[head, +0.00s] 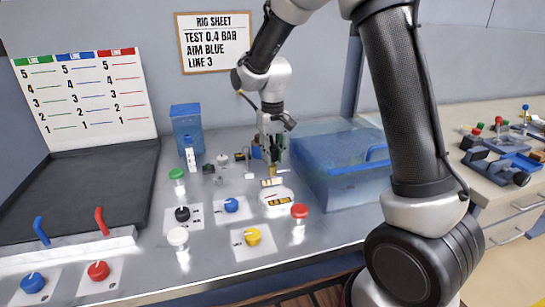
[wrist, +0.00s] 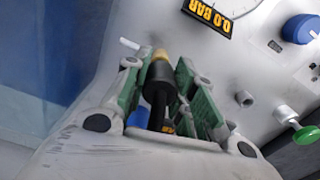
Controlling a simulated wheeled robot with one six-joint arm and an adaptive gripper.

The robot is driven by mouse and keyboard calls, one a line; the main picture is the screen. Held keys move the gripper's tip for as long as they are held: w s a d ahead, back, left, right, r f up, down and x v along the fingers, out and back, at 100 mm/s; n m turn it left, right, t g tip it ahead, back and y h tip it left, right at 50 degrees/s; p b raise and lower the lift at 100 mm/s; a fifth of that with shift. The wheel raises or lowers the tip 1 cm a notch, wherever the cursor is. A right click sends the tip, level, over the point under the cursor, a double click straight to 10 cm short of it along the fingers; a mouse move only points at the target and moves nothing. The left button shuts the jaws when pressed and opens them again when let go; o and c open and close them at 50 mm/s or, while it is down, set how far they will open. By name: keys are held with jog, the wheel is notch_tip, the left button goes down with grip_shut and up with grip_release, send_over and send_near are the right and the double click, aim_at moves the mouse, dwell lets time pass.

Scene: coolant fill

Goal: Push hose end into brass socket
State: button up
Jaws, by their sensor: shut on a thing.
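My gripper (head: 268,152) is low over the grey metal bench in the head view. In the wrist view, the green-padded fingers of my gripper (wrist: 166,82) are shut on a black hose end (wrist: 159,82). A brass piece, apparently the brass socket (wrist: 160,55), lies in line with the hose end's tip. It also shows just below my gripper in the head view (head: 272,170). The hose end and the brass appear to meet, but I cannot tell how deep the hose end sits. The rest of the hose is mostly hidden by my gripper.
A clear blue tank (head: 340,170) stands close right of my gripper. A gauge (head: 277,199) in front reads 0.0 BAR in the wrist view (wrist: 210,14). Blue (head: 231,205), yellow (head: 252,237) and red (head: 299,211) controls stand nearer. A blue container (head: 187,128) stands at the back left.

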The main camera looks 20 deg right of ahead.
aim_at(272, 148)
jog(key=shift+r, duration=0.4)
jog(key=shift+f, duration=1.05)
dwell(1.0)
jog(key=o, duration=0.9)
notch_tip(272, 148, up, 12)
jog(key=shift+f, duration=0.1)
jog(key=shift+c, duration=0.3)
